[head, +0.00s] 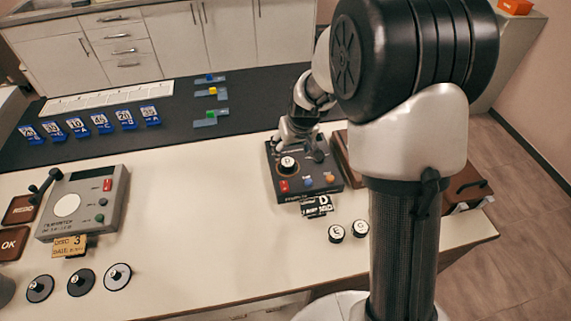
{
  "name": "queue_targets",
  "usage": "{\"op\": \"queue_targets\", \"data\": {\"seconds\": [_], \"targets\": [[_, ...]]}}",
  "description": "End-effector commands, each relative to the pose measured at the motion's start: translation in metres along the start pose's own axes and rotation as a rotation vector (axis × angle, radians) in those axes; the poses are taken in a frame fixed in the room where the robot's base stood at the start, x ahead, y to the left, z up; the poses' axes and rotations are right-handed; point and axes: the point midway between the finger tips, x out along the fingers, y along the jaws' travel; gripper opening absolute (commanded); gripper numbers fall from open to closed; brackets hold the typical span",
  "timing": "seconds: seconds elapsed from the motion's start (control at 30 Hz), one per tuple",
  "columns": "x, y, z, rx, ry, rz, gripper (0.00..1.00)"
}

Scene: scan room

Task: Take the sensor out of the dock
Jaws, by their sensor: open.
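The sensor (288,163), a round black piece with a white top lettered D, sits in the dock (312,187). The dock is a dark box with a red switch and blue and orange buttons on its front part, on the white table. My gripper (300,150) is open at the dock's back part, right by the sensor. One finger shows behind the sensor and the other to its right. I cannot tell whether either finger touches it. A black card marked D (316,206) is at the dock's front edge.
Two similar round pieces (347,230) stand on the table in front of the dock. A grey device (84,203) with a lever and three discs (79,282) are at left. A brown box (466,188) stands right of my arm. The table middle is clear.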

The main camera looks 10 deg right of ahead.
Motion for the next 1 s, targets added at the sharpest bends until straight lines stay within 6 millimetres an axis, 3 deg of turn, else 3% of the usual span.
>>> {"op": "queue_targets", "data": {"seconds": [0.03,0.2,0.57,0.8,1.0], "targets": [[0.015,0.000,0.002,0.000,-0.004,-0.001,0.64],[0.046,0.000,0.002,0.001,-0.002,-0.001,0.64],[0.070,0.001,0.001,0.001,0.000,0.000,0.64],[0.106,0.002,0.003,0.000,-0.002,0.000,0.64],[0.111,0.002,0.002,0.000,0.000,0.000,0.64]]}}
